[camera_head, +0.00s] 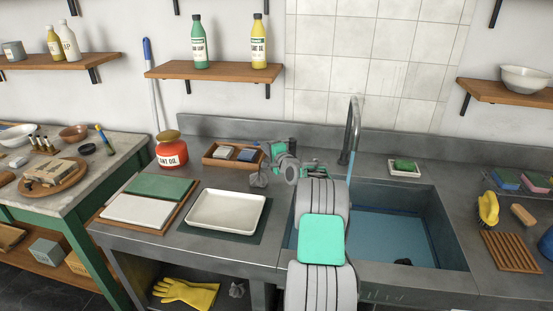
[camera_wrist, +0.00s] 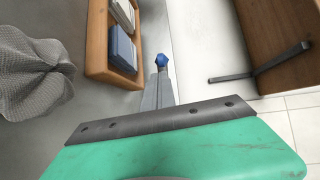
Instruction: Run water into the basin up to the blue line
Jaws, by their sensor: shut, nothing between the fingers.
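The basin (camera_head: 443,240) is sunk in the grey counter, its left part hidden behind my arm. Bluish water (camera_head: 385,235) covers its floor, and a thin dark blue line (camera_head: 405,212) runs along the inner wall. I cannot tell exactly how the water surface stands against the line. The curved tap (camera_head: 354,120) rises behind the basin, and a pale blue stream (camera_head: 350,166) appears to fall from its spout. I cannot make out a tap handle. My gripper (camera_head: 266,156) is shut and empty, left of the tap above the counter. Its blue tip (camera_wrist: 161,62) shows in the wrist view.
A white tray (camera_head: 226,226) and red tin (camera_head: 171,152) lie left. A soap dish (camera_head: 404,172), yellow brush (camera_head: 488,208) and wooden rack (camera_head: 512,252) lie right.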

